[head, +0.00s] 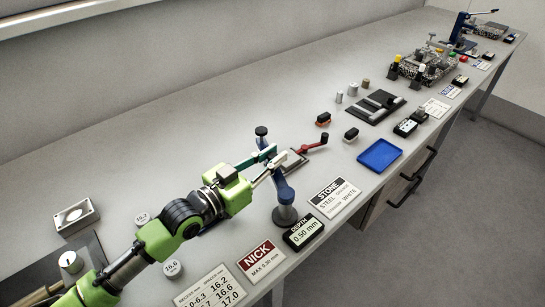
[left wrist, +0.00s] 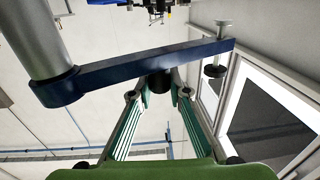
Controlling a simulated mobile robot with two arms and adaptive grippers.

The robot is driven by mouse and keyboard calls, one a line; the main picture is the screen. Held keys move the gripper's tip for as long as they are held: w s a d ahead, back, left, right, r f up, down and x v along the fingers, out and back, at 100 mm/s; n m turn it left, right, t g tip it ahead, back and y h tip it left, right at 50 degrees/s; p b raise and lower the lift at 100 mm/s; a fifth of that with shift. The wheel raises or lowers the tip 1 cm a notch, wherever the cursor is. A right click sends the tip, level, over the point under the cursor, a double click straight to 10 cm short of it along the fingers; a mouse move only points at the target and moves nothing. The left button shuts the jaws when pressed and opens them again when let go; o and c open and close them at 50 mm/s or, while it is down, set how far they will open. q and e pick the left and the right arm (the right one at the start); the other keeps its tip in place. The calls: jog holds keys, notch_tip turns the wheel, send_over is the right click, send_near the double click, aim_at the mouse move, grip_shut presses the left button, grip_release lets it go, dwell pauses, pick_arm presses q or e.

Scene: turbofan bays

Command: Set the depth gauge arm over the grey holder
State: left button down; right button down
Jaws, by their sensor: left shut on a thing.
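The depth gauge stands on a round dark base with a blue post (head: 285,193) near the bench's front edge. Its blue arm (left wrist: 140,70) runs from the post to a plunger (left wrist: 217,60), whose black top shows in the head view (head: 261,131). My left gripper (head: 275,160) is shut on the gauge arm; in the left wrist view a black knob (left wrist: 157,82) sits between its green fingers. The grey holder (head: 300,156), partly hidden by the gripper, lies just right of it. The plunger end appears left of the holder. My right gripper is not in view.
A red lever (head: 312,145) stands beside the holder. The depth display (head: 303,231) reads 0.50 mm, near the NICK card (head: 262,260) and STONE card (head: 334,197). A blue tray (head: 380,155) lies to the right. The bench behind the gauge is clear.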

pick_arm(q)
jog(key=shift+r, duration=0.15)
jog(key=c, duration=1.9)
grip_release()
jog(key=shift+s+a+f, duration=0.2)
jog(key=shift+s+a, duration=0.1)
jog(key=shift+a, duration=0.05)
jog(key=v, duration=1.1)
jog(key=shift+r, duration=0.1)
